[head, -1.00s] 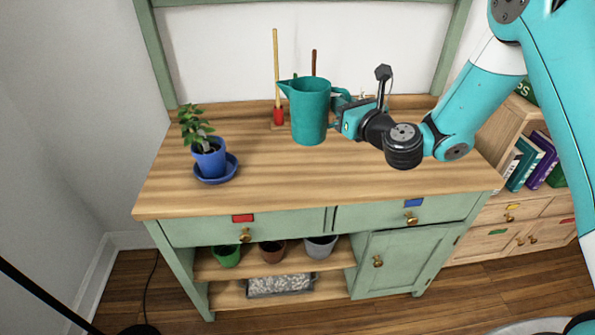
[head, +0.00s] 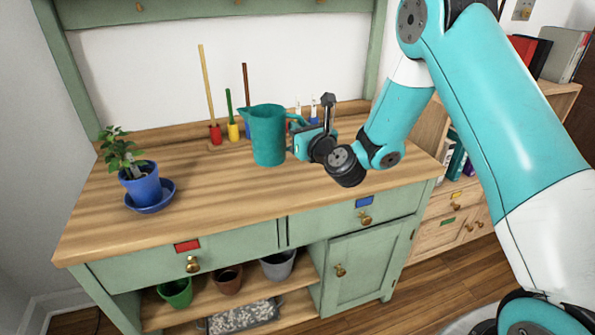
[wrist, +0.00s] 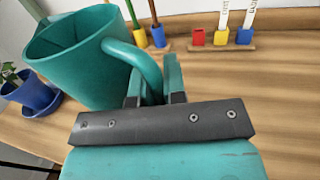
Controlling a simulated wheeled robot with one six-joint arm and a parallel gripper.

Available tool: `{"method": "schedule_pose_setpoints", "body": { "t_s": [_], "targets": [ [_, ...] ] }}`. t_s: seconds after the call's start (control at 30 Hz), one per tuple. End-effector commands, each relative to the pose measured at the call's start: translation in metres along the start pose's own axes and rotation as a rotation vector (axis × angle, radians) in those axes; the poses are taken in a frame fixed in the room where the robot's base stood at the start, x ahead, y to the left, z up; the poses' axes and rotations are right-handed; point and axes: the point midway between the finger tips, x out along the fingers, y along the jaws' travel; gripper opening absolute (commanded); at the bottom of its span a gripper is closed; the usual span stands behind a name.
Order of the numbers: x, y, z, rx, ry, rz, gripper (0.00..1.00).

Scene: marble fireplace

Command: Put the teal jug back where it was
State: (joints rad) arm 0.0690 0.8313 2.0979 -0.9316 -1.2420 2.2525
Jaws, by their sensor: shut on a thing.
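The teal jug (head: 268,136) is upright over the rear middle of the wooden workbench top (head: 220,185), its spout to the left and its handle to the right. My gripper (head: 297,137) is at the jug's right side, shut on the handle. In the wrist view, the jug (wrist: 85,75) fills the upper left, and its handle runs down between my gripper's fingers (wrist: 155,85). The jug's open top shows there. Its base is hidden in that view, and I cannot tell whether it touches the bench.
Behind the jug is a rack with a red holder (head: 215,134), a yellow holder (head: 233,131) and upright sticks. A second rack of coloured holders (wrist: 221,37) stands to its right. A potted plant (head: 140,183) on a blue saucer stands at left. The bench's front middle is clear.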

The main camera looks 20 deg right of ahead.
Motion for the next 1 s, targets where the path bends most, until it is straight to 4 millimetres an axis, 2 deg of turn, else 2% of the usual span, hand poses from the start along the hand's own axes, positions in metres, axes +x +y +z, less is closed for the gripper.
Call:
{"method": "schedule_pose_setpoints", "body": {
  "t_s": [0.03, 0.33, 0.57, 0.97, 1.0],
  "targets": [
    [0.0, -0.001, -0.015, 0.003, -0.003, -0.001, 0.0],
    [0.0, 0.0, -0.032, 0.002, -0.003, 0.0, 0.0],
    [0.0, -0.001, -0.066, 0.002, -0.003, 0.0, 0.0],
    [0.0, -0.001, -0.069, 0.001, -0.003, 0.0, 0.0],
    [-0.001, -0.001, -0.07, 0.0, -0.001, 0.0, 0.14]
  ]
}}
